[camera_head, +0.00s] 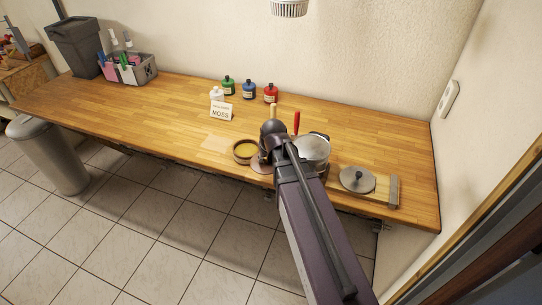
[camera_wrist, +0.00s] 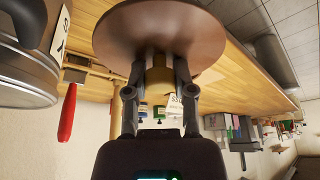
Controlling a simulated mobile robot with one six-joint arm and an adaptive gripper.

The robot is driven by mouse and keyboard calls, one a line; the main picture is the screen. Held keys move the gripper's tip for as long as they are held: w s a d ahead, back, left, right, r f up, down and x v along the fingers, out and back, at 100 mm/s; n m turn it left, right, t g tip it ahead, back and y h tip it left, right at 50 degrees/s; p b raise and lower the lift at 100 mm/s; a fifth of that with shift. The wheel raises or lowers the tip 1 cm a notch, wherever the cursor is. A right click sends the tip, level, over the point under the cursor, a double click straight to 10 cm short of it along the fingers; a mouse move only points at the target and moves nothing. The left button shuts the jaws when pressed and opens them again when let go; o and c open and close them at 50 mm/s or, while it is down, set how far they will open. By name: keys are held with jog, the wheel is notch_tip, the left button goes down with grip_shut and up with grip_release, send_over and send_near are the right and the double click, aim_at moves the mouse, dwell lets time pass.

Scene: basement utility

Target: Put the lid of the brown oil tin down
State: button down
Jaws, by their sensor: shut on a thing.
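My gripper (camera_wrist: 158,76) is shut on the tan knob of a round brown lid (camera_wrist: 160,32), which fills the top of the wrist view. In the head view a sliver of the lid (camera_head: 261,167) shows past my arm, near the bench's front edge. My arm hides the rest of it and the gripper there. The brown oil tin (camera_head: 236,153) stands open just left of the lid, with yellow contents showing. The lid is beside the tin, not on it. I cannot tell whether the lid touches the bench.
A metal pot (camera_head: 315,150) stands right of my arm, with a red handle (camera_head: 297,122) near it. A grey lid (camera_head: 357,178) lies on a wooden board (camera_head: 384,189) farther right. A card (camera_head: 221,110) and several small bottles stand behind.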

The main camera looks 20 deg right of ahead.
jog(key=shift+w, duration=0.1)
jog(key=shift+f, duration=0.1)
jog(key=shift+f+b, duration=1.05)
jog(key=shift+b, duration=0.05)
jog(key=shift+a, duration=0.15)
